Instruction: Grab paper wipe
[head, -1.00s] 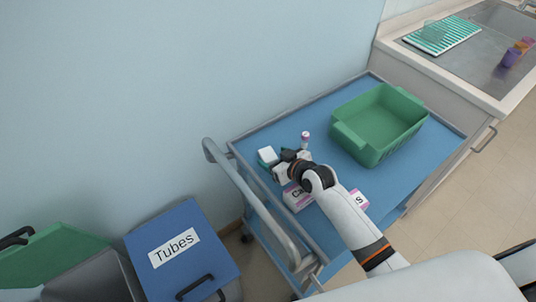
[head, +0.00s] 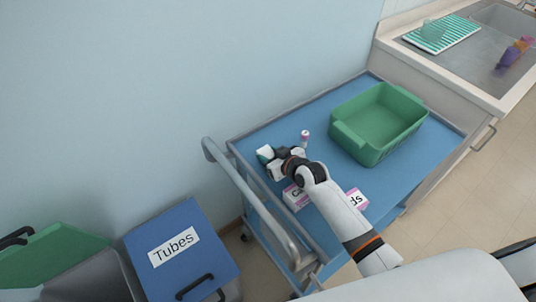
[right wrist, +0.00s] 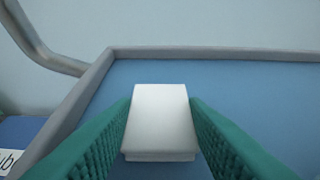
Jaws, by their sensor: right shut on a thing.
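The paper wipe (right wrist: 160,118) looks like a small white folded block. In the right wrist view it stands between the two green ridged fingers of my right gripper (right wrist: 161,130), which is shut on it. In the head view the white wipe (head: 264,152) shows at the tip of my right gripper (head: 269,160), over the left part of the blue cart top (head: 345,108). I cannot tell whether the wipe touches the cart. My left gripper is not in view.
A small vial with a purple-pink band (head: 304,137) stands close to my right gripper. A green bin (head: 378,122) takes up the right of the cart. A metal rail (head: 262,205) runs along the left edge.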

